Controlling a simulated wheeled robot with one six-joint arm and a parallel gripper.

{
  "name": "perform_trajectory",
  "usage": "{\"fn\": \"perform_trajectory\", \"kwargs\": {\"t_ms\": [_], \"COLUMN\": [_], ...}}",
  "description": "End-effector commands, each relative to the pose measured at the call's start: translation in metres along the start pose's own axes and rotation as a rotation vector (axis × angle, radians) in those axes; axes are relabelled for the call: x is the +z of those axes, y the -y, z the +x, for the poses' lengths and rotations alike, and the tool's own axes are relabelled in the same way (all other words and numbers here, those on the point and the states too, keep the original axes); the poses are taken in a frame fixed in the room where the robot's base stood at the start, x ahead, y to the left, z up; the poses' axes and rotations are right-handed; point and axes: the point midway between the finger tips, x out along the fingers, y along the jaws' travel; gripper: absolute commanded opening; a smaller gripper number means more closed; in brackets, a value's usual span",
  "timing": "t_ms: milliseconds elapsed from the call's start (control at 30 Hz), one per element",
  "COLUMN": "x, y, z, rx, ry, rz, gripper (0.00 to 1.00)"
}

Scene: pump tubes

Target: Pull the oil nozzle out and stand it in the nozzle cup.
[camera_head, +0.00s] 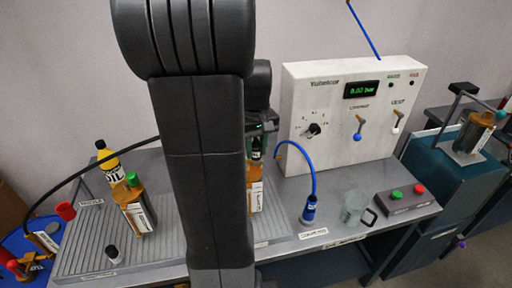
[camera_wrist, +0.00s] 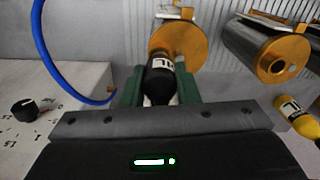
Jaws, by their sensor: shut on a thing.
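My gripper (camera_wrist: 160,88) has its green fingers shut on the black oil nozzle (camera_wrist: 158,86), which has a white label. Beyond the nozzle is an orange-ended tube (camera_wrist: 186,38); I cannot tell whether the nozzle is still seated in it. In the head view my gripper (camera_head: 257,148) is above this tube (camera_head: 254,192), partly hidden by my arm. A small red cup-like thing (camera_head: 65,210) stands at the left of the bench beside a label; it may be the nozzle cup, but I cannot tell for sure.
A second tube (camera_head: 137,214) and a yellow oil bottle (camera_head: 107,160) stand on the left. A black hose (camera_head: 88,166) arcs there. A blue nozzle (camera_head: 309,209), clear mug (camera_head: 354,207) and button box (camera_head: 408,198) are right, before a white control panel (camera_head: 345,120).

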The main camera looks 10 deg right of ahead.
Motion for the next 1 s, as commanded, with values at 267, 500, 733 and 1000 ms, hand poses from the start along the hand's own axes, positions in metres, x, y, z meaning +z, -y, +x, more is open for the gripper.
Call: {"fn": "perform_trajectory", "kwargs": {"t_ms": [267,500,733,1000], "x": [0.000,0.000,0.000,0.000], "y": [0.000,0.000,0.000,0.000], "z": [0.000,-0.003,-0.008,-0.013], "rx": [0.000,0.000,0.001,0.000], "ry": [0.000,-0.001,-0.001,-0.001], "rz": [0.000,0.000,0.000,0.000], "gripper": [0.00,0.00,0.00,0.00]}}
